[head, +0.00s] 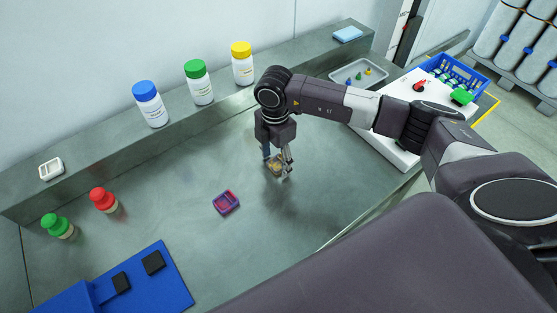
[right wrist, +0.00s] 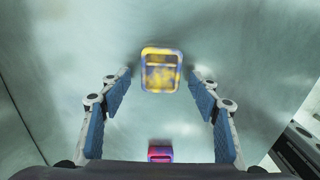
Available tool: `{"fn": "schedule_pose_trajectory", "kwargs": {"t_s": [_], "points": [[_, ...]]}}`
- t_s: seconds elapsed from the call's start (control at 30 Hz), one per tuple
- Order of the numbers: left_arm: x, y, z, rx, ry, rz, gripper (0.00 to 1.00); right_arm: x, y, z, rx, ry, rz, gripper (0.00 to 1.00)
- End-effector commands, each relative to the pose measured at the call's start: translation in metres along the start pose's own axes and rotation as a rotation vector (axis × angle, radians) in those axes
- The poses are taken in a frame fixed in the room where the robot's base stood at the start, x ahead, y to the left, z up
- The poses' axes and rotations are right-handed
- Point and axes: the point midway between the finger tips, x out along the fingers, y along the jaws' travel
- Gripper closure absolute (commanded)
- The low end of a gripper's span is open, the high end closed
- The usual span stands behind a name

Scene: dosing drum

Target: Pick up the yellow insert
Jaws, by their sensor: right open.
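The yellow insert (head: 273,165) lies on the grey steel worktop, partly hidden by my right gripper (head: 278,168) in the head view. In the right wrist view the insert (right wrist: 161,70) looks yellow with a darker purple-blue rim and is blurred. My right gripper (right wrist: 160,78) is open there, one finger on each side of the insert near the fingertips, with a gap on both sides. Nothing is held. Whether the fingertips reach down to the worktop is hard to tell. My left gripper does not show.
A red-and-purple insert (head: 226,202) lies to the left, also in the right wrist view (right wrist: 160,152). Blue-, green- and yellow-capped bottles (head: 199,82) stand on the back ledge. Red- and green-capped jars (head: 103,200) and a blue fixture (head: 168,280) are at left. The worktop between is clear.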

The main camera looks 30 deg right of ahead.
Motion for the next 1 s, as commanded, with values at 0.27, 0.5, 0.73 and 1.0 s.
{"fn": "schedule_pose_trajectory", "kwargs": {"t_s": [0.27, 0.5, 0.73, 1.0], "points": [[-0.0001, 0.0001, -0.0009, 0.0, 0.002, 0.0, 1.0, 0.0026, 0.0004, -0.0002, 0.0, 0.001, 0.001, 0.47], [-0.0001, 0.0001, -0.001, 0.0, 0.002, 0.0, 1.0, 0.0023, 0.0003, -0.0001, 0.0, 0.001, 0.001, 0.73], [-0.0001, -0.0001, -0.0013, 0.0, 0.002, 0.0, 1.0, 0.002, 0.0004, 0.0, 0.0, 0.001, 0.002, 0.87], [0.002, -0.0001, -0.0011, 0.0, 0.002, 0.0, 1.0, -0.0038, 0.0009, 0.0001, 0.0, 0.001, 0.003, 0.87]]}}
